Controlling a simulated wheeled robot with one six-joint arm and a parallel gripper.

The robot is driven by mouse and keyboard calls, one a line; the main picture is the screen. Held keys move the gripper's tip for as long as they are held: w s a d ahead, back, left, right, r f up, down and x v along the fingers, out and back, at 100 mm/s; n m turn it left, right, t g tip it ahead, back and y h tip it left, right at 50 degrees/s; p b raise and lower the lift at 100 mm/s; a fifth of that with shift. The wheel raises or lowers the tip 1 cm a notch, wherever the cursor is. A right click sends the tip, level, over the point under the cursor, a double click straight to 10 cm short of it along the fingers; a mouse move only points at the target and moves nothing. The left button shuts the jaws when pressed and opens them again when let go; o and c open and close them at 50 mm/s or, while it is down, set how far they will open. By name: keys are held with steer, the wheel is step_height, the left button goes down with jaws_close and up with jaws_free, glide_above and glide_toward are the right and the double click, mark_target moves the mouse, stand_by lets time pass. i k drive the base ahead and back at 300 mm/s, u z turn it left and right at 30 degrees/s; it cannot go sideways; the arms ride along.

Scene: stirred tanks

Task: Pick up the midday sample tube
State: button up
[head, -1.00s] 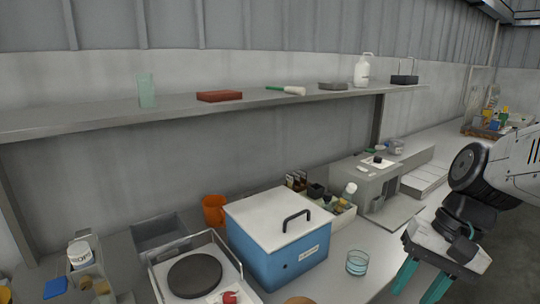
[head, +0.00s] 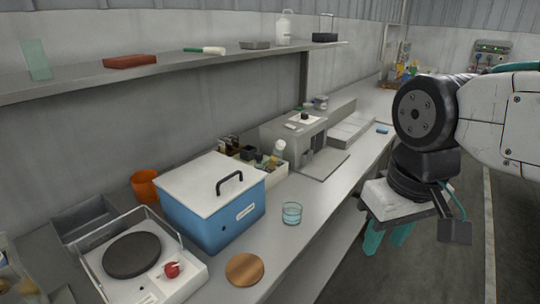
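My gripper (head: 388,240) hangs at the right of the head view, off the bench's front edge, with its teal fingers pointing down. The two fingers stand apart and I see nothing between them. I cannot pick out the midday sample tube. Several small bottles stand in a pale box (head: 270,178) behind the blue lidded box (head: 213,205), too small to tell apart.
A shelf (head: 170,72) runs above. Open floor (head: 440,270) lies at the right.

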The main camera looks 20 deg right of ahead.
mark_target(276, 155)
steer(key=z, duration=0.55)
steer(key=k, duration=0.65)
steer(key=z, duration=1.1)
steer(key=i, duration=1.15)
steer(key=u, duration=0.85)
steer(key=i, duration=0.4)
steer(key=u, duration=0.35)
